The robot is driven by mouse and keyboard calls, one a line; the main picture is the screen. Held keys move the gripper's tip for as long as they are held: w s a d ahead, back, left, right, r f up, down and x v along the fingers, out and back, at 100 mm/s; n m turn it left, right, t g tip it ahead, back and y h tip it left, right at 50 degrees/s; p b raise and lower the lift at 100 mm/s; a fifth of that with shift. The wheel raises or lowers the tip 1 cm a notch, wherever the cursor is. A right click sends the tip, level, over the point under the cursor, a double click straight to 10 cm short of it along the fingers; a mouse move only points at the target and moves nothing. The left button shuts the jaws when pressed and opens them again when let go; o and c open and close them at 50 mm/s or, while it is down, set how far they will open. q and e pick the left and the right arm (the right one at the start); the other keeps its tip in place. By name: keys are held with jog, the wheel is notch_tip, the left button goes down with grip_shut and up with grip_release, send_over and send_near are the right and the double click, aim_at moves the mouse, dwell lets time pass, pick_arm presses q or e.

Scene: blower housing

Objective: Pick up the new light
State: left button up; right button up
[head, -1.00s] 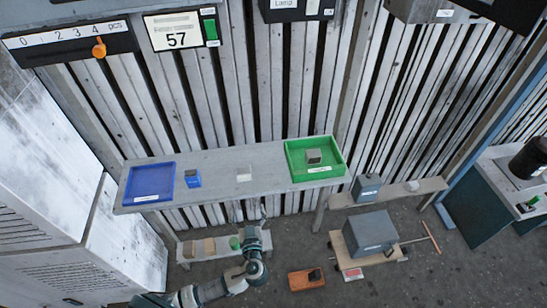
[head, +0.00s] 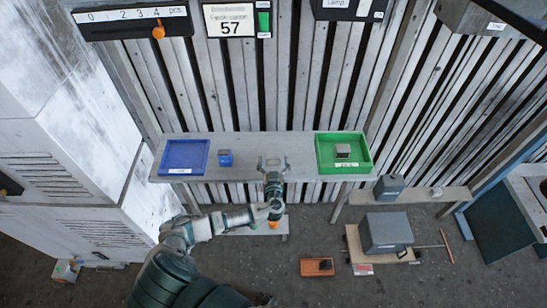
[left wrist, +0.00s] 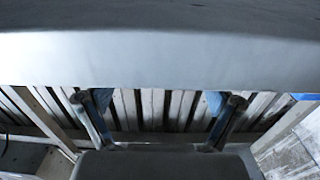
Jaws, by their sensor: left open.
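No thing is clearly labelled as the new light. A small grey block (head: 343,150) sits in the green tray (head: 361,168) at the right end of the grey shelf table (head: 240,148). A small dark block with a blue front (head: 225,158) stands beside the empty blue tray (head: 186,155) at the left. My left gripper (head: 272,162) is at the middle of the table, apart from both blocks. In the left wrist view its two fingers (left wrist: 158,100) are spread with nothing between them, close to a pale edge (left wrist: 150,60). My right gripper is out of view.
A lower bench holds a grey box (head: 388,187). A larger grey box (head: 386,232) stands on a wheeled board on the floor. An orange tray (head: 317,267) lies on the floor. A slatted wall backs the table, and pale cabinets stand at the left.

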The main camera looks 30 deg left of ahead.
pick_arm(q)
jog(key=x, duration=0.2)
jog(key=shift+w+a+f, duration=0.2)
jog(key=shift+w+a, duration=0.05)
jog(key=shift+a, duration=0.1)
jog(key=shift+s+d, duration=0.1)
jog(key=shift+d, duration=0.1)
jog(key=shift+c, duration=0.4)
jog(key=shift+d+r, duration=0.1)
jog(key=c, duration=0.5)
jog(key=shift+d, duration=0.1)
jog(key=c, duration=0.7)
jog(key=shift+r, duration=0.1)
